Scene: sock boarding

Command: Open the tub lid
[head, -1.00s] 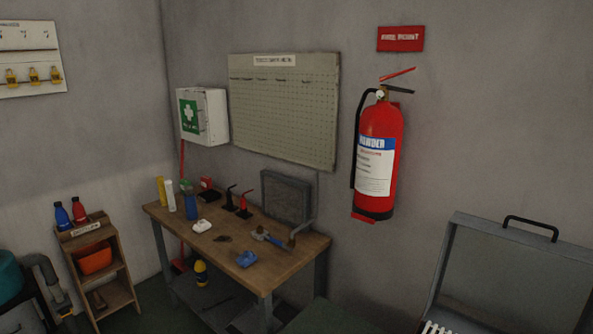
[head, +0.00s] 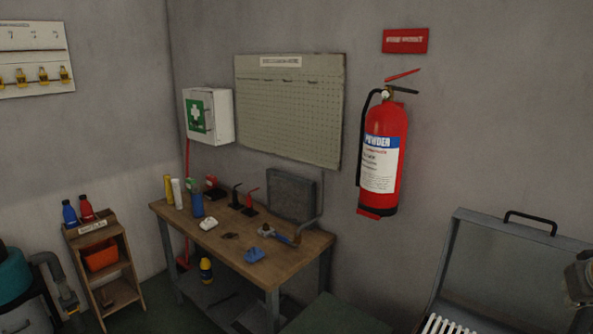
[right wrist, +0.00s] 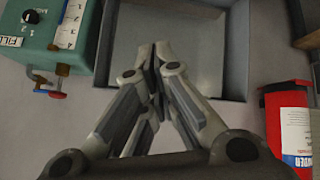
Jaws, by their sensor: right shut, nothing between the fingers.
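A grey box with a raised lid (head: 500,275) stands at the lower right of the head view. The lid has a black handle on its top edge, and white ribs show inside at the bottom. I cannot tell whether this is the tub. My right gripper (right wrist: 157,55) is shut and empty in the right wrist view, in front of a grey shallow walled panel (right wrist: 236,50); contact is not clear. Part of my right gripper (head: 579,284) enters at the right edge of the head view, over the raised lid. My left gripper is not in view.
A wooden workbench (head: 215,238) with tools stands against the wall. A red fire extinguisher (head: 383,160) hangs near the grey box. A small wooden shelf (head: 118,255) is at left. In the right wrist view, a teal box (right wrist: 50,35) with valves is left of my gripper.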

